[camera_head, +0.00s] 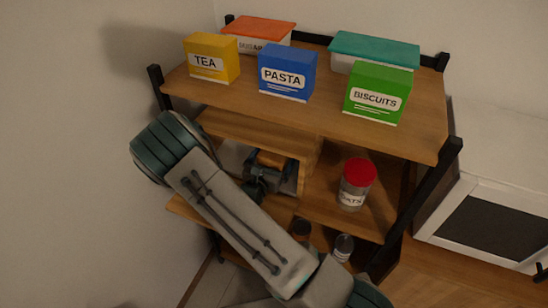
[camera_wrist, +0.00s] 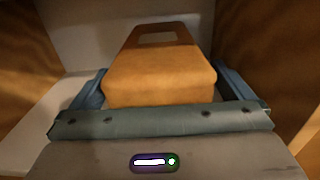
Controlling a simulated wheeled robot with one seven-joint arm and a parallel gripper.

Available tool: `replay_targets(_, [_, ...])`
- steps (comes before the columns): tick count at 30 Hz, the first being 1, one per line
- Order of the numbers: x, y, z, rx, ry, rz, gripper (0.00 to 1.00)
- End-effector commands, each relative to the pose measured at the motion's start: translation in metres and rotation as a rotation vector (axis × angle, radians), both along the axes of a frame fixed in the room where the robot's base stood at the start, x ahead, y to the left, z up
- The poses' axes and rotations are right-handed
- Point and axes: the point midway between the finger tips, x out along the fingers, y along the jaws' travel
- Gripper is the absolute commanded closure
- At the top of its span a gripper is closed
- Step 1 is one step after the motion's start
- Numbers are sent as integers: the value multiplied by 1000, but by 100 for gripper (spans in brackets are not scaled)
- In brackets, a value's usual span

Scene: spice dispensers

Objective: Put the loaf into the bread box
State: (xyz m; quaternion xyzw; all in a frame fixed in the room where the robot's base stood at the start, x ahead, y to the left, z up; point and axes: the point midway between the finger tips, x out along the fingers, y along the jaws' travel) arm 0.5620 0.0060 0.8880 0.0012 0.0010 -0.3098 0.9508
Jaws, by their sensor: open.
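The loaf (camera_wrist: 160,80) is an orange-brown block with a paler patch on top, seen close up in the wrist view. My gripper (camera_head: 270,172) is inside the left middle compartment of the shelf. Its fingers are open, one on each side of the loaf; their tips are partly hidden by it. I cannot tell whether either finger touches it. The loaf lies inside a space with wooden sides and a pale back and floor. I cannot make out a bread box for certain.
The wooden shelf top (camera_head: 330,120) holds a yellow tea box (camera_head: 211,60), a blue pasta box (camera_head: 287,73), a green biscuits box (camera_head: 378,93) and two lidded containers. A red-lidded jar (camera_head: 356,185) stands in the right compartment. Small jars stand below. A white appliance (camera_head: 485,220) is at right.

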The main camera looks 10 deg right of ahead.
Motion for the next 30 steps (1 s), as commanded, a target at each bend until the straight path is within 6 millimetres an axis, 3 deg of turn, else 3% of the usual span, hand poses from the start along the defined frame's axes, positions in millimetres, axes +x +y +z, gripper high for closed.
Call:
replay_targets(9, [-55, 42, -3, 1, 1, 5, 0])
replay_targets(15, [-80, 59, -2, 0, 1, 3, 0])
replay_targets(30, [-89, 64, 0, 1, -1, -2, 0])
